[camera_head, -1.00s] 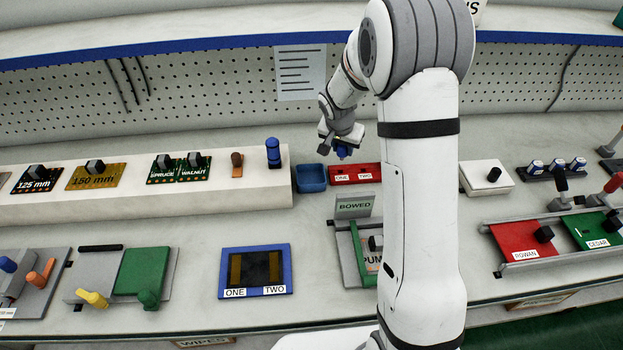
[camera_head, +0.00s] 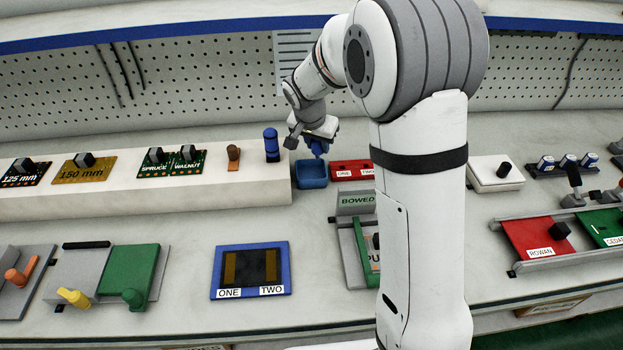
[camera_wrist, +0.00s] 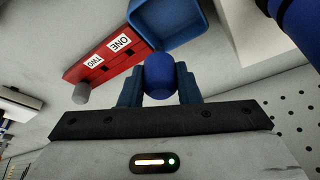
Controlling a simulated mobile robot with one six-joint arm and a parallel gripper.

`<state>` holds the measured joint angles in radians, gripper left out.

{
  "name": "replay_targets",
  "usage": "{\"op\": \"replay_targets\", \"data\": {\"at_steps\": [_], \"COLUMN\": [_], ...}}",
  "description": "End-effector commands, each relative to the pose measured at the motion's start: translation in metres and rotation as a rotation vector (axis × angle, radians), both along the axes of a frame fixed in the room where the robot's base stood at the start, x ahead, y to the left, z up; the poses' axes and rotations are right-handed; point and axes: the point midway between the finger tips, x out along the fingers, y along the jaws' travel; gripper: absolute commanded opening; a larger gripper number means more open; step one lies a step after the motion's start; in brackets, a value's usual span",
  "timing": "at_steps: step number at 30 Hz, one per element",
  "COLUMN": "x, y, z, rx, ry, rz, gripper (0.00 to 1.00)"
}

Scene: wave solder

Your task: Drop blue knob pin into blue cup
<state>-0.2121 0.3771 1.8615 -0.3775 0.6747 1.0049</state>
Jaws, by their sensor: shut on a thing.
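My gripper (camera_head: 314,148) is shut on the blue knob pin (camera_head: 319,147). The pin shows in the wrist view as a rounded blue knob (camera_wrist: 158,75) between the two fingers. The blue cup (camera_head: 312,184) is a small open square box on the bench. In the head view the gripper and pin are above the cup, close to its back edge. In the wrist view the cup (camera_wrist: 186,46) lies just beyond the fingertips, and its visible inside looks empty. The pin's lower part is hidden.
A red block (camera_head: 350,165) labelled ONE and TWO stands right of the cup. Left of it, a long white ledge (camera_head: 230,192) carries a tall blue cylinder (camera_head: 271,146) and several boards. The pegboard wall is behind. A blue-framed tray (camera_head: 250,293) lies in front.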

Motion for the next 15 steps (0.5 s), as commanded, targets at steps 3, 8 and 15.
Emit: {"op": "replay_targets", "data": {"at_steps": [3,8,15], "x": [0.0,0.0,0.0], "y": [0.0,0.0,0.0], "z": [-0.016,-0.02,-0.02], "rx": [0.0,0.001,0.001], "ry": [0.001,0.0,0.0], "rz": [0.0,0.0,0.0], "gripper": [0.0,0.0,0.33]}}
